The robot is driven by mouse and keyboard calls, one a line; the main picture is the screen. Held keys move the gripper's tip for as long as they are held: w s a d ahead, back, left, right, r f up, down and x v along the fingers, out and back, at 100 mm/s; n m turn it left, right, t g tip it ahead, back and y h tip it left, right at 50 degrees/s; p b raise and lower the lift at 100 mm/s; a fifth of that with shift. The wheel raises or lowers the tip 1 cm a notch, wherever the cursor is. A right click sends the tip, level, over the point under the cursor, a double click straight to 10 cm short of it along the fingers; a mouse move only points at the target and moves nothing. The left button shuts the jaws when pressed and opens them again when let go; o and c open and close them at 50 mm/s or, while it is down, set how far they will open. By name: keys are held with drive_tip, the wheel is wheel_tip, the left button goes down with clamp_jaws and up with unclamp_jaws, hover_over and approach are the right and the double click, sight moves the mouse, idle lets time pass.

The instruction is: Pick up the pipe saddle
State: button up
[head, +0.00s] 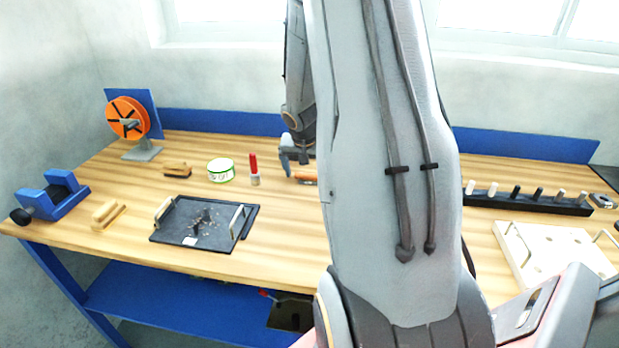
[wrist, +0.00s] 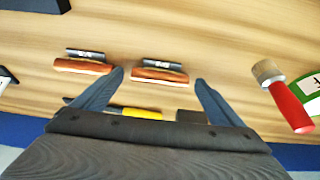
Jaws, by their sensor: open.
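My gripper (wrist: 159,80) is open in the wrist view, with nothing held between its fingers. Two small pieces with dark cylindrical tops and orange-brown lower bodies lie on the bench ahead of it; I cannot tell for certain whether either is the pipe saddle. One piece (wrist: 160,74) shows between the fingertips, and the other (wrist: 82,66) lies left of the left finger. In the head view my gripper (head: 296,164) is low over the far part of the bench, partly hidden by my arm. An orange-brown piece (head: 305,180) shows just below it.
A red-handled tool (wrist: 291,107) and a white-green tin (head: 221,171) are close by. A yellow-handled tool (wrist: 141,113) is partly hidden by my gripper. A black tray (head: 165,235), orange reel (head: 127,117), blue vise (head: 58,204) and peg rack (head: 530,203) occupy the wooden bench.

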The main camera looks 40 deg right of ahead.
sight(309, 176)
drive_tip(key=c, duration=1.3)
wheel_tip(309, 176, up, 10)
drive_tip(key=shift+r, duration=0.1)
